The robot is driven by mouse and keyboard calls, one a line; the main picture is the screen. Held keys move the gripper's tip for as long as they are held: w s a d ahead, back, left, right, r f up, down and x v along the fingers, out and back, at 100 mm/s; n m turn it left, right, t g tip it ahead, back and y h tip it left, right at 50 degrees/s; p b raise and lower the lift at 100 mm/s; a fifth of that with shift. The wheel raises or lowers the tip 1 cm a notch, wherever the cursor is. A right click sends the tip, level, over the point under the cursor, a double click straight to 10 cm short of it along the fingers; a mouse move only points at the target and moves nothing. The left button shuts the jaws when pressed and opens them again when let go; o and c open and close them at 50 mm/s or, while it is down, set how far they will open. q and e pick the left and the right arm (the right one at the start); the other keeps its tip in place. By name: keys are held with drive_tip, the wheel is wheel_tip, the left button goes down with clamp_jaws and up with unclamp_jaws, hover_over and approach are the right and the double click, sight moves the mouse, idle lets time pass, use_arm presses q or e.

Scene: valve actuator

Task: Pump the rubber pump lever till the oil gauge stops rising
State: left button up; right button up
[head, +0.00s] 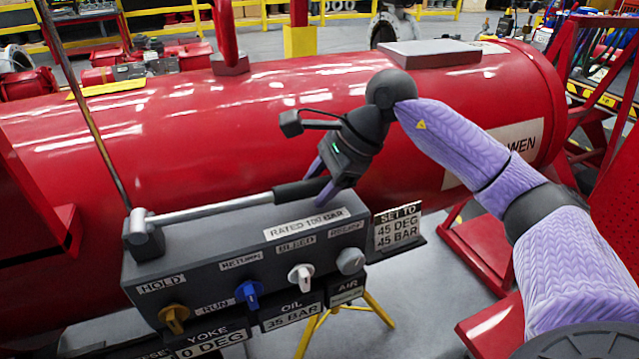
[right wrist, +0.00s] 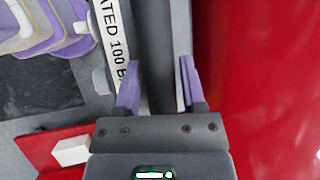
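The pump lever is a silver rod with a black rubber grip (head: 302,190); it lies nearly level along the top of the grey control box (head: 235,225), hinged at its left end. My right gripper (head: 323,178) is at the grip's free end, its purple fingers apart. In the right wrist view my right gripper (right wrist: 160,88) shows a gap between its fingers; whether they touch the grip is unclear. The oil gauge plate (head: 290,312) reads 35 BAR. My left gripper is not in view.
A large red tank (head: 200,140) lies just behind the box. The box front carries a yellow knob (head: 174,318), a blue knob (head: 249,293), a white knob (head: 300,277) and a grey knob (head: 350,261). A sign (head: 398,228) reads SET TO 45 DEG 45 BAR.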

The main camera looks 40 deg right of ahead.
drive_tip(key=shift+o, duration=1.1)
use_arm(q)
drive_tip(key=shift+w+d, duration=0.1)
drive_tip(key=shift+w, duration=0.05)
use_arm(e)
drive_tip(key=shift+d+r, duration=0.15)
drive_tip(key=shift+r, duration=0.15)
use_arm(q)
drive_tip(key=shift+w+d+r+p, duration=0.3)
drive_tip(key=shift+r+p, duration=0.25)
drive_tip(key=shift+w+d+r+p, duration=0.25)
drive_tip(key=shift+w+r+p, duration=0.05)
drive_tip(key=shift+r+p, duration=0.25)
use_arm(e)
drive_tip(key=v, duration=0.9)
drive_tip(key=shift+r, duration=0.15)
drive_tip(key=shift+s, duration=0.1)
